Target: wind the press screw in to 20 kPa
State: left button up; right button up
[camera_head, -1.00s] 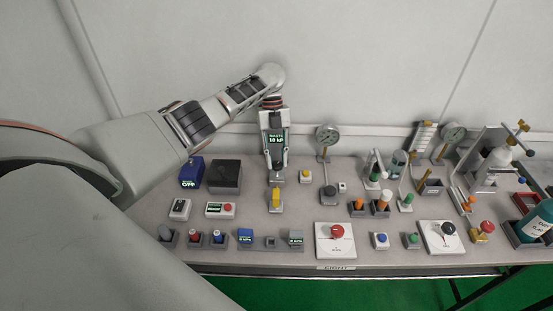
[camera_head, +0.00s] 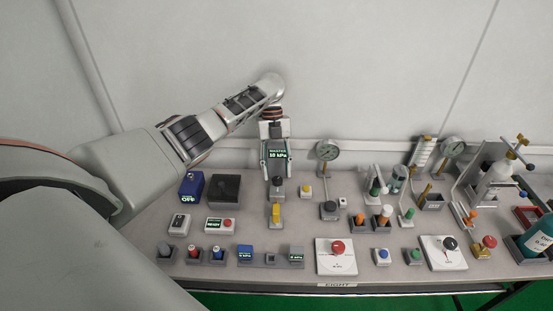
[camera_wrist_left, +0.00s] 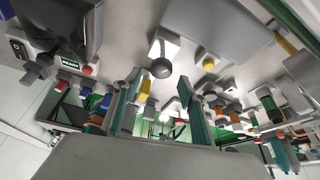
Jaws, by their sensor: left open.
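The small screen headed MASTER (camera_head: 277,155) reads 10 kPa at the back of the bench. My left gripper (camera_head: 277,177) points down there, its fingers on either side of the screen in the head view. Below the fingertips is a dark round knob (camera_head: 278,187), which may be the press screw; a yellow part (camera_head: 276,211) stands in front of it. In the left wrist view the left gripper (camera_wrist_left: 158,98) has its two fingers apart. A dark knob (camera_wrist_left: 161,68) on a pale base shows beyond them. I see no contact. My right gripper is out of view.
A dial gauge (camera_head: 327,150) stands to the right of the gripper. A blue box reading OFF (camera_head: 192,187) and a dark box (camera_head: 226,189) stand to the left. Several small testers and knobs line the front, including a red knob on a white plate (camera_head: 336,265).

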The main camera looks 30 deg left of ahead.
aim_at(276, 177)
pick_arm(q)
notch_tip(276, 177, up, 8)
dwell(0.4)
jog(key=shift+r, duration=0.1)
